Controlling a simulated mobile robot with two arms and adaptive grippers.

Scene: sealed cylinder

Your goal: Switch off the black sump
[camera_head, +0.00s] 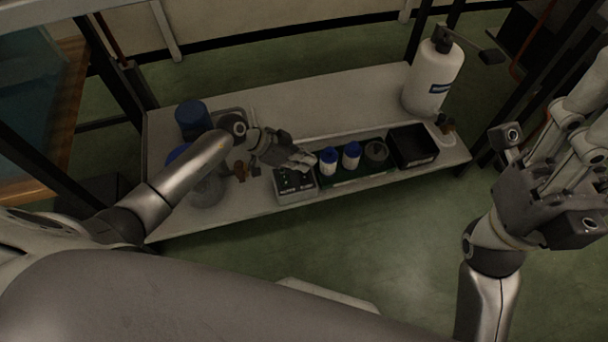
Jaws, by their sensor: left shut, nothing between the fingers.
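A black open-topped box (412,147), perhaps the black sump, stands at the right end of a dark tray on the low shelf. A small grey control box (296,184) with a dark top panel and small switches sits near the shelf's front edge, left of that tray. My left gripper (303,161) is shut and empty, its tips just above the back of the control box. Whether they touch it I cannot tell. The gripper hides part of the box. My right gripper (543,170) is off to the right, past the shelf, its jaws unclear.
The dark tray (352,179) holds two blue-capped white bottles (328,162) and a round dark vessel (376,151). A large white pump bottle (433,80) stands at the right end of the shelf. A blue container (193,117) stands at the left. The shelf's back middle (330,100) is clear.

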